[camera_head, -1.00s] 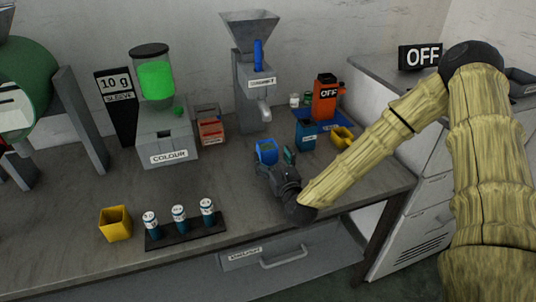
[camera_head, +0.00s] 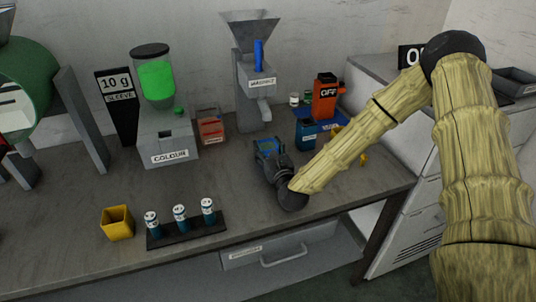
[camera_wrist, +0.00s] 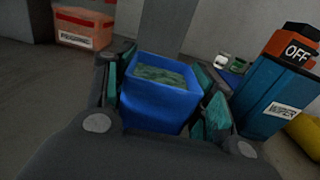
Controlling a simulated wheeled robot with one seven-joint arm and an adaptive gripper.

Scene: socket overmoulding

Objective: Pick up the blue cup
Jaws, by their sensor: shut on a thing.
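The blue cup (camera_wrist: 160,101) stands between the two fingers of my gripper (camera_wrist: 166,100) in the wrist view, with greenish granular material inside. My gripper is shut on it, with teal pads at its left and right sides. In the head view, my gripper (camera_head: 268,154) is over the bench in front of the grey hopper machine, and little of the blue cup (camera_head: 263,147) shows behind the fingers. The cup's base is hidden, so I cannot tell whether it touches the bench.
A red bin (camera_head: 210,128) and hopper machine (camera_head: 256,92) are behind. A yellow cup (camera_head: 117,224) and vial rack (camera_head: 187,233) stand front left. Yellow pieces (camera_head: 363,159) show beside my forearm.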

